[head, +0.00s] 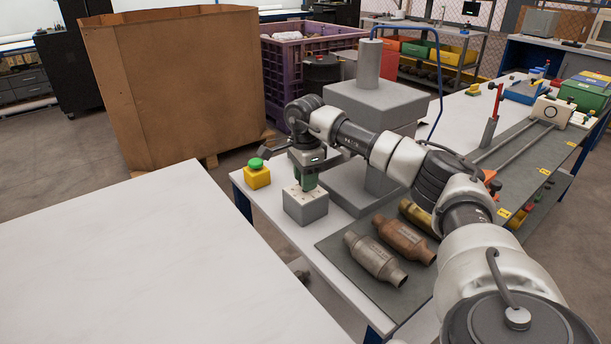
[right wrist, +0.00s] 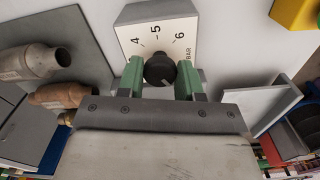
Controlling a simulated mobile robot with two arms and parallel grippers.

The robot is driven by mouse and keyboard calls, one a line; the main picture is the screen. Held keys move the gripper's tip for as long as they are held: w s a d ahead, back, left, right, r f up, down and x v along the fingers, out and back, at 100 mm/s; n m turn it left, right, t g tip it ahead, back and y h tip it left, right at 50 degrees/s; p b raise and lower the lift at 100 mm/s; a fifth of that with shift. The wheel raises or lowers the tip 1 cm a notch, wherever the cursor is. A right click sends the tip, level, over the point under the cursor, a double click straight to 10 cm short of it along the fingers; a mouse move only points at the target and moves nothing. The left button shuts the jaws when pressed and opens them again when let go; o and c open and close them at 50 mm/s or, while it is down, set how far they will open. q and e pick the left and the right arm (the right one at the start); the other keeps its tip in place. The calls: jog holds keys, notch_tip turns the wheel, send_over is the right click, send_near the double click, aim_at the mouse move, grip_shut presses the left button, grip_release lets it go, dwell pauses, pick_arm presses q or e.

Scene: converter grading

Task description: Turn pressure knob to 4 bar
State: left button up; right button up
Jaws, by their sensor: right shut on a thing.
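The pressure knob (right wrist: 159,70) is black and round and sits on a grey box with a white dial face (right wrist: 158,33). The dial reads 4, 5, 6 and BAR. A pale mark shows on the knob's lower right, but I cannot tell for sure which number it stands for. My right gripper (right wrist: 160,78) has its two green fingers on either side of the knob and is shut on it. In the head view my right gripper (head: 306,182) points down onto the grey box (head: 306,208), and it hides the knob. My left gripper is not in view.
A yellow box (head: 257,178) with a green button stands left of the grey box. A tall grey machine (head: 375,105) stands behind. Several metal converters (head: 375,258) lie on a dark mat (head: 335,245) to the right. The white table (head: 130,260) at left is bare.

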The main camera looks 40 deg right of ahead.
jog(key=m+p, duration=0.2)
jog(key=m, duration=0.1)
jog(key=shift+r, duration=0.2)
jog(key=m+p, duration=0.3)
jog(key=m, duration=0.1)
jog(key=shift+m, duration=0.3)
jog(key=m+p, duration=0.2)
jog(key=m, duration=0.2)
jog(key=m+p, duration=0.3)
jog(key=m, duration=0.2)
jog(key=shift+m, duration=0.4)
jog(key=m+p, duration=0.1)
jog(key=m, duration=0.2)
jog(key=shift+m+p, duration=0.3)
jog(key=shift+m, duration=0.1)
jog(key=m+p, duration=0.2)
jog(key=m, duration=0.2)
jog(key=m+p, duration=0.2)
jog(key=m, duration=0.2)
jog(key=shift+m, duration=0.4)
jog(key=shift+w+m+p, duration=0.1)
jog(key=shift+m+p, duration=0.9)
jog(key=shift+m, duration=0.7)
